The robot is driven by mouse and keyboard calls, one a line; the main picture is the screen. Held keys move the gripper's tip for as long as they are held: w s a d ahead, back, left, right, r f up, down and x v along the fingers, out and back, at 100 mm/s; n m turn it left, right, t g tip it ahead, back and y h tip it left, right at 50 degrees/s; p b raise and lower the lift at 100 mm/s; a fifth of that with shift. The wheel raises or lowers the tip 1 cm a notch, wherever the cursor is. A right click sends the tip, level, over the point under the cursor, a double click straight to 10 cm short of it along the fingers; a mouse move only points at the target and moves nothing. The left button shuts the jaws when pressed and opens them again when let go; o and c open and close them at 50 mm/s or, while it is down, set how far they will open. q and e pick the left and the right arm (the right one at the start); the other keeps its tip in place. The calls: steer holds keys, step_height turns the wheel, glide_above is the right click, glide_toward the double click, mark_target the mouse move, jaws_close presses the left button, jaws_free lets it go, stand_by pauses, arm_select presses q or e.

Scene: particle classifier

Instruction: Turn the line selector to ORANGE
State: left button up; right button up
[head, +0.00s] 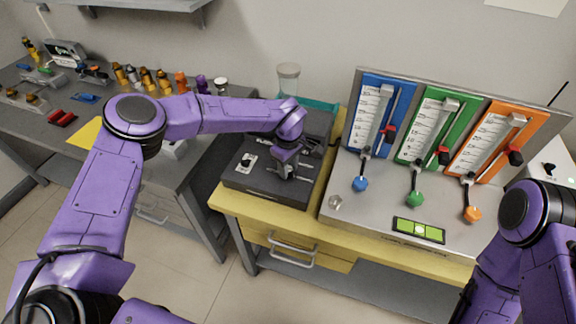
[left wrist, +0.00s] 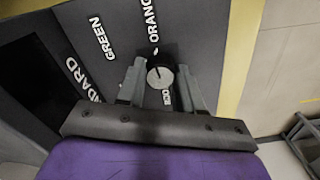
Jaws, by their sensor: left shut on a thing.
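The line selector is a round knob with a pale face (left wrist: 160,76) on a dark grey box (head: 258,186). My left gripper (left wrist: 160,80) is shut on the knob, one finger on each side. The knob's dark mark points up in the left wrist view, toward the ORANGE label (left wrist: 151,20) and slightly left of it. A GREEN label (left wrist: 103,38) lies to the left. In the head view my left gripper (head: 286,170) reaches down onto the box top and hides the knob. My right arm is at the lower right; its gripper is out of view.
Another small knob (head: 248,160) is on the box's left part. To the right stands a panel with blue (head: 377,112), green (head: 436,126) and orange (head: 497,140) gauges and levers. A grey bench (head: 45,135) with bottles is at the left.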

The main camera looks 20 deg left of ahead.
arm_select(q)
steer(key=shift+m, duration=0.5)
steer(key=o, duration=1)
steer(key=shift+o, duration=0.2)
step_height(320, 180, up, 11)
steer(key=b, duration=0.2)
steer(key=shift+f, duration=0.2)
steer(key=shift+f, duration=0.1)
